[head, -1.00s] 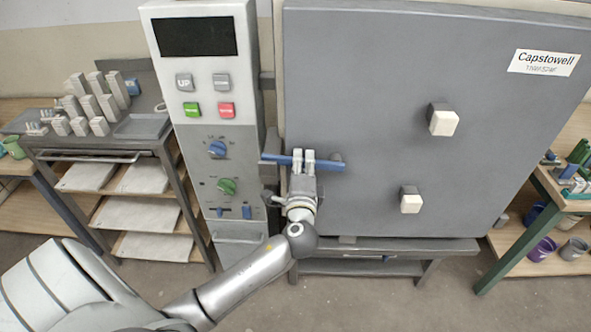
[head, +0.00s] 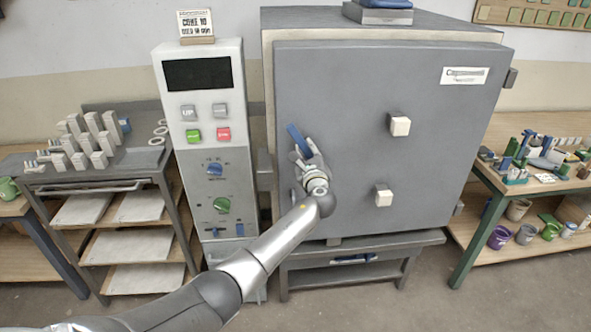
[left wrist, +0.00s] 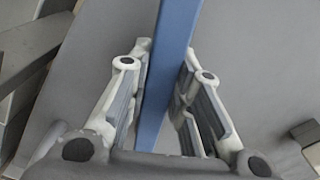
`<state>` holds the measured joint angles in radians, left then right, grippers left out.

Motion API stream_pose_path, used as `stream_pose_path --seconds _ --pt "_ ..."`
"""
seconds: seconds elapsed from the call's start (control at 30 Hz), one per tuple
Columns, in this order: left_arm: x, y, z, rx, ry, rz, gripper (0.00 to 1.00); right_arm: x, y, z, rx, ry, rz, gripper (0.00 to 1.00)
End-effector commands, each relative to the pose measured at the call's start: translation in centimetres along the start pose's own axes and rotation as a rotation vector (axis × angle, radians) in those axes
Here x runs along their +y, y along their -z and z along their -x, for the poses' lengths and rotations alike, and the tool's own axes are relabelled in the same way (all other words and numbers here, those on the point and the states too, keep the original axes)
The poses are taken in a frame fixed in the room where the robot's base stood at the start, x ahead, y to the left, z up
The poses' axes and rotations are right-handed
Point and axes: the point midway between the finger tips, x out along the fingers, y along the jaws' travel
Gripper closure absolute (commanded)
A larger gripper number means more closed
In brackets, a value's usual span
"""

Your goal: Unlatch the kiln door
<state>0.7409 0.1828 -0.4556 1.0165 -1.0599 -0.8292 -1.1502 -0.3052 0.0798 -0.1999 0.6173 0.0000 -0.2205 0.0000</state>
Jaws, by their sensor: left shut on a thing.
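The grey kiln door (head: 340,90) fills the middle of the head view, and I see no gap along its edges. Its blue latch handle (head: 296,137) is at the door's left side and stands tilted steeply, its upper end leaning left. My left gripper (head: 307,158) is shut on this handle. In the left wrist view the blue handle (left wrist: 173,50) runs between the two fingers of the left gripper (left wrist: 163,78). The gripper hides the handle's lower part in the head view. My right gripper is not in view.
Two pale knobs (head: 400,126) (head: 383,197) stick out of the door to the right. The control panel (head: 205,120) stands close at the left. A shelf cart (head: 105,183) stands farther left, and a table (head: 490,190) with pots is at the right.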

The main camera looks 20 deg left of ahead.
Motion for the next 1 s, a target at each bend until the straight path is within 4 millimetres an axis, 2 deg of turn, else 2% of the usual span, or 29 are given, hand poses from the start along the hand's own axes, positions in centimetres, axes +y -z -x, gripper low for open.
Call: stream_pose_path --seconds 0.03,0.17,0.33,0.53,1.0 --pt "-0.8 -0.3 -0.5 -0.005 0.001 -0.045 1.00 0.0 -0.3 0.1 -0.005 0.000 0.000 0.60" --pt "-2.1 -0.2 -1.1 -0.005 0.001 -0.168 1.00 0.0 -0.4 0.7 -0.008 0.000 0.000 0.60" --pt "-3.4 0.1 -1.1 -0.005 0.000 -0.326 1.00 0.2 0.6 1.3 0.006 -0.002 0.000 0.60" --pt "-4.6 0.8 -1.1 -0.005 -0.001 -0.490 1.00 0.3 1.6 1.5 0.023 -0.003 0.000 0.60" --pt "-6.0 2.0 -1.1 -0.004 -0.001 -0.705 1.00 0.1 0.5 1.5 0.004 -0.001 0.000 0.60"
